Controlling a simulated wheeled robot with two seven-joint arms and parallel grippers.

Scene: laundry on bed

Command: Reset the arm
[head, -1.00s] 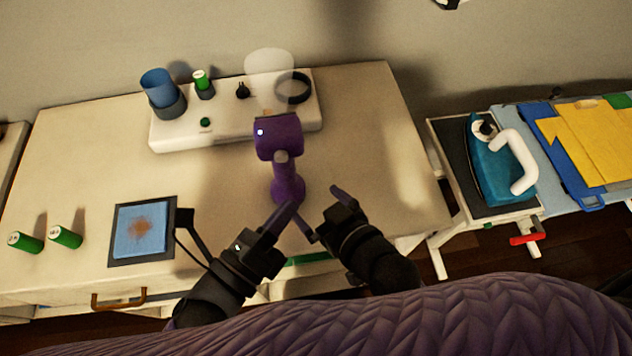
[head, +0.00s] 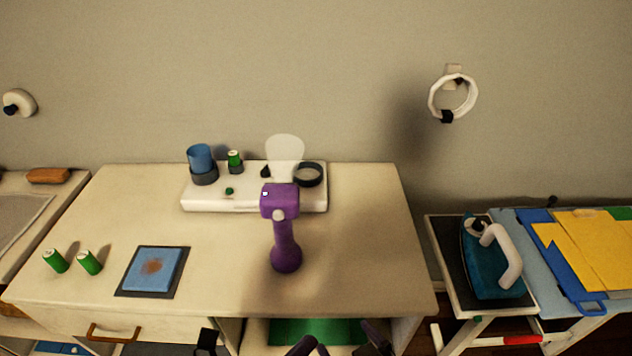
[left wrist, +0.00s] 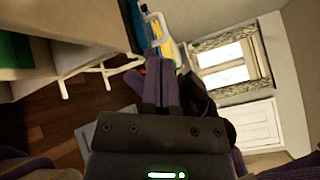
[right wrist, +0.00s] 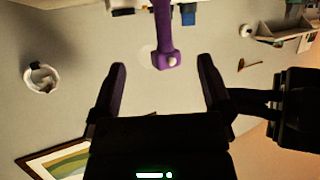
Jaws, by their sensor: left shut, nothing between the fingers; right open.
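My left gripper (left wrist: 160,75) shows in the left wrist view with its two purple fingers together and nothing between them. My right gripper (right wrist: 162,75) shows in the right wrist view with its fingers spread and empty. In the head view only dark and purple parts of my grippers show at the bottom edge, in front of the table. The purple handheld device (head: 286,235) stands upright on the table, apart from both grippers. It also shows in the right wrist view (right wrist: 165,40), beyond the open fingers.
The cream table (head: 360,225) holds a white stand (head: 240,200) with a blue cup, a blue pad (head: 153,270) with a brown stain, and two green cans (head: 72,262). A teal iron (head: 490,265) rests on the ironing board at right. The table's right part is clear.

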